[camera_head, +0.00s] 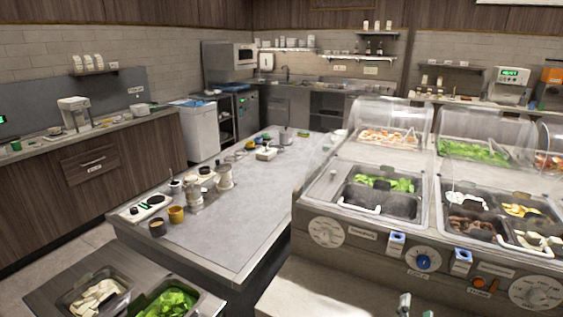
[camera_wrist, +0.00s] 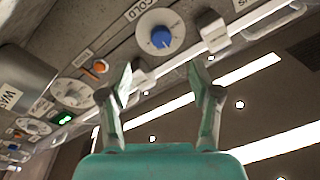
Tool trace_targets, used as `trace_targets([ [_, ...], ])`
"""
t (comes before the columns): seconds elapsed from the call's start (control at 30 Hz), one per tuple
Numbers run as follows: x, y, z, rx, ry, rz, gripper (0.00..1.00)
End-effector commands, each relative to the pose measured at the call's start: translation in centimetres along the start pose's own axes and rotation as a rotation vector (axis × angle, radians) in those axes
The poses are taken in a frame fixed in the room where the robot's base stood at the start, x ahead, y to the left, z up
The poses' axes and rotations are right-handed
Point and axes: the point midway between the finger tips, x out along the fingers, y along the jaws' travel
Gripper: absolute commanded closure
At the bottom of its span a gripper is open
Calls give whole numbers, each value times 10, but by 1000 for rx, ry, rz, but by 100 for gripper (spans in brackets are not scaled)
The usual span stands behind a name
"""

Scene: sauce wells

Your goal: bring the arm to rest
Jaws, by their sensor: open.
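My gripper (camera_wrist: 161,68) shows in the wrist view with its two fingers apart and nothing between them. Its green body fills the bottom of that view. In the head view only the tips of my gripper (camera_head: 415,306) show at the bottom edge, in front of the sauce-well counter (camera_head: 330,268). The rest of my arm is out of view. In the wrist view the fingers point toward the counter's control panel (camera_wrist: 110,45), near a blue-centred knob (camera_wrist: 160,37) beside a COLD label. I cannot tell how far the tips are from the panel.
The wells under clear covers (camera_head: 390,112) hold greens and other food. A grey worktop (camera_head: 235,225) at the left carries a moka pot (camera_head: 224,177) and several small items. Two food wells (camera_head: 98,296) stand at the lower left.

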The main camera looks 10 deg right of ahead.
Motion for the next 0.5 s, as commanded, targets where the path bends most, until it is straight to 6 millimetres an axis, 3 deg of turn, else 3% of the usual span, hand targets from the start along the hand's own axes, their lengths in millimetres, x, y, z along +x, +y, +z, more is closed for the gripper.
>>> trace_targets([
  [0.17,-54,12,34,-82,-110,-45,37],
  [0.3,-108,20,58,-160,-203,-102,37],
  [0.5,-185,30,74,-257,-312,-189,37],
])
